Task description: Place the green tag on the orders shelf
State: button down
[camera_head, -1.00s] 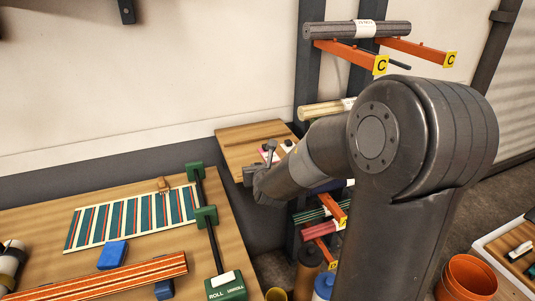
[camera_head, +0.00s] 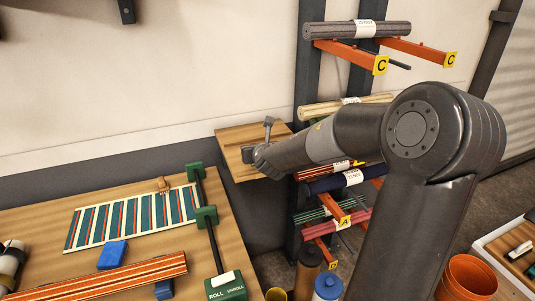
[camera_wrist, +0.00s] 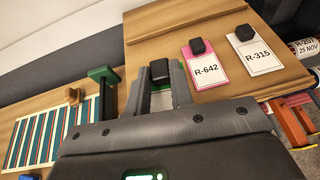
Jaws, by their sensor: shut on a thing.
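The orders shelf is taken to be the small wooden board (camera_head: 230,137) on the wall; it also shows in the wrist view (camera_wrist: 205,20). A pink tag R-642 (camera_wrist: 206,69) and a white tag R-315 (camera_wrist: 258,55) lie on it, each with a black knob. My gripper (camera_head: 250,154) is at the board's front left part. In the wrist view my gripper (camera_wrist: 160,86) is shut on a black knob (camera_wrist: 159,68), like those on the other tags.
A rack with rolled rugs (camera_head: 343,181) and orange arms (camera_head: 410,47) stands right of the board. The bench (camera_head: 105,200) at left carries a striped rug (camera_head: 130,218) and a green-clamped roller (camera_head: 211,240). An orange bucket (camera_head: 468,278) is at lower right.

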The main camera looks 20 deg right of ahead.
jog(key=w+d+r+n+y, duration=0.1)
jog(key=w+d+r, duration=0.35)
jog(key=d, duration=0.25)
jog(key=w+a+f, duration=0.2)
jog(key=a, duration=0.1)
jog(key=w+a+f, duration=0.2)
jog(key=a, duration=0.1)
jog(key=w+a+f, duration=0.2)
jog(key=shift+w+a+f, duration=0.15)
jog(key=shift+a+f, duration=0.25)
jog(key=shift+f, duration=1.9)
jog(key=shift+f, duration=0.15)
jog(key=c, duration=1.3)
grip_release()
